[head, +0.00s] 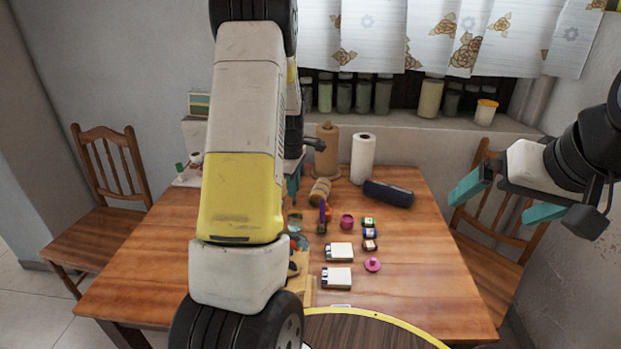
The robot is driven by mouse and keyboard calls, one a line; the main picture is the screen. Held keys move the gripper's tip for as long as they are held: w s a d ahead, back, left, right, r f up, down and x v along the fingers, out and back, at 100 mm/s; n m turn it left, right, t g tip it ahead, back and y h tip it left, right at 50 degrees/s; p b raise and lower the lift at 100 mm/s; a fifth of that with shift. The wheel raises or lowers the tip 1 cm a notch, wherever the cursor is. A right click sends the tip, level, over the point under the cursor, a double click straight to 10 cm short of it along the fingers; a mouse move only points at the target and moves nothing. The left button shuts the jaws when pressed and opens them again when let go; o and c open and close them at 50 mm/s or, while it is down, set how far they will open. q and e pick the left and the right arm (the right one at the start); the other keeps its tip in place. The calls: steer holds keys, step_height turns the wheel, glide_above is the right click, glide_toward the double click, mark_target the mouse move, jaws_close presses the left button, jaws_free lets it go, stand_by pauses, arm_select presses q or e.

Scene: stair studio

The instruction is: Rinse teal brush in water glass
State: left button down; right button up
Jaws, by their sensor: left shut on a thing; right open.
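My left gripper (292,188) hangs over the back middle of the wooden table, its teal fingertips partly hidden behind my own arm. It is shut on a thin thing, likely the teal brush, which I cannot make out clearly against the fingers. Just below the fingertips is a clear, glass-like shape (295,222), likely the water glass, largely covered by my arm. I cannot tell whether the held thing touches it. My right gripper (507,200) is open and empty, off the table's right side.
On the table (432,270) are a purple upright item (322,214), a pink pot (347,222), small jars (370,233), white boxes (339,252), a pink lid (372,265) and a dark blue roll (388,193). A paper towel roll (362,158) stands behind. The table's right side is clear.

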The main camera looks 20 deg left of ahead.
stand_by(0.5)
arm_select(q)
steer(key=shift+r, duration=2.5)
